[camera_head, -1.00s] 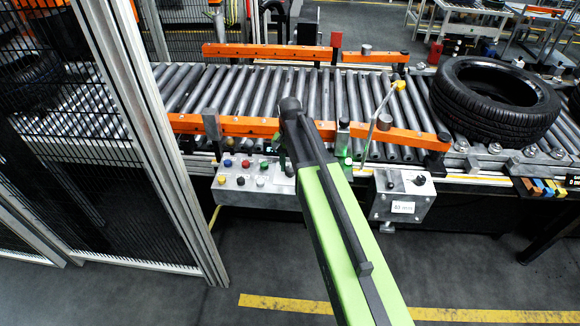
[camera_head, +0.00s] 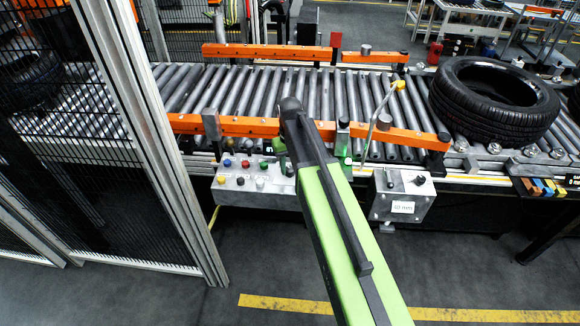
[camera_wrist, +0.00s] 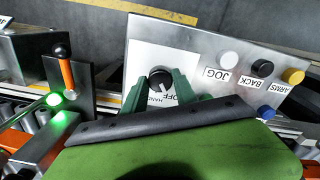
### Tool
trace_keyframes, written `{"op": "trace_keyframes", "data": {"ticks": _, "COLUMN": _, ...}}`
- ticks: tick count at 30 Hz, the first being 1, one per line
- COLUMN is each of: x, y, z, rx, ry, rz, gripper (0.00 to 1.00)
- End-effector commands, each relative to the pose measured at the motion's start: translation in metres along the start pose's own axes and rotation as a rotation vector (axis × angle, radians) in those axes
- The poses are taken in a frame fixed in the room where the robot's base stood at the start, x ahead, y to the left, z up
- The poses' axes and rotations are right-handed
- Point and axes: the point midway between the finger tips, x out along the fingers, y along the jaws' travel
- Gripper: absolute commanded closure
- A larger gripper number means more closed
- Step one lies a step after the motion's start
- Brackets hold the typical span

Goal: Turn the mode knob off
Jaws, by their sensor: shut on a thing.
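The mode knob (camera_wrist: 158,77) is black and round, on a white plate with HAND and OFF lettering, seen in the wrist view. My gripper (camera_wrist: 160,86) has its two green fingers on either side of the knob and is shut on it. The lettering is partly covered by the fingers, and I cannot tell for sure which mark the knob points at. In the head view my gripper (camera_head: 284,160) is at the right part of the grey control panel (camera_head: 228,193), and my arm hides much of that area.
White, black, yellow and blue buttons sit on the panel, such as the white JOG button (camera_wrist: 229,59). A lever with an orange handle (camera_wrist: 66,70) stands at the left in the wrist view. A tyre (camera_head: 495,100) lies on the roller conveyor; a fence post (camera_head: 150,120) stands left.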

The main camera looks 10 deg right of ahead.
Motion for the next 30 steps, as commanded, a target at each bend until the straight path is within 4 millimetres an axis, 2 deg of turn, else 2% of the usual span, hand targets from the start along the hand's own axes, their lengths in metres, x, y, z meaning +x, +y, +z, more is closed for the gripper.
{"op": "trace_keyframes", "data": {"ticks": 11, "x": 0.0002, "y": 0.001, "z": 0.0, "rx": -0.152, "ry": 0.0, "rz": 0.004, "gripper": 1.0}}
{"op": "trace_keyframes", "data": {"ticks": 26, "x": 0.0002, "y": 0.0004, "z": 0.0, "rx": -0.174, "ry": 0.0, "rz": 0.003, "gripper": 1.0}}
{"op": "trace_keyframes", "data": {"ticks": 27, "x": 0.0002, "y": 0.0011, "z": 0.0001, "rx": -0.173, "ry": 0.0, "rz": 0.003, "gripper": 0.65}}
{"op": "trace_keyframes", "data": {"ticks": 30, "x": 0.0002, "y": 0.0013, "z": 0.0001, "rx": -0.173, "ry": 0.0, "rz": 0.002, "gripper": 0.52}}
